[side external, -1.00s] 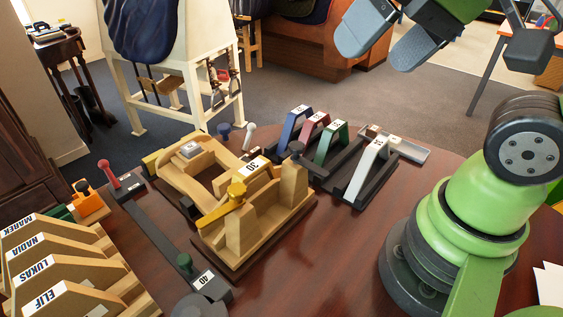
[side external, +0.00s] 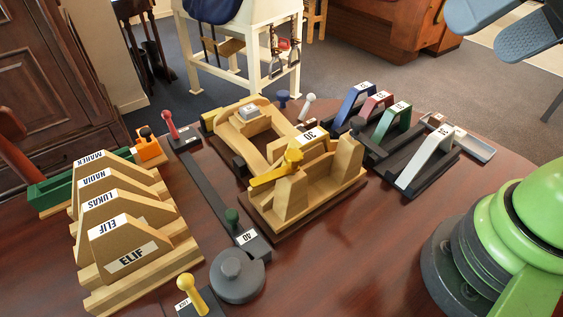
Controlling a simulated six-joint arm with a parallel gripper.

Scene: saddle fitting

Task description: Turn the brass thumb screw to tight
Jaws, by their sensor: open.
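The brass thumb screw appears to be the yellow knob (side external: 292,156) with a flat yellow bar (side external: 274,178) at its foot. It sits on the wooden fixture (side external: 335,190) in the middle of the table. The bar points toward the lower left. A white label reading 30 (side external: 310,136) is just behind the knob. My gripper (side external: 483,38) shows at the top right edge as two blue-grey fingers, spread apart and empty. It is high above the table and well away from the screw. The rest of the gripper is out of frame.
Wooden name stands (side external: 128,232) fill the left. Bare tabletop (side external: 365,260) lies in front.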

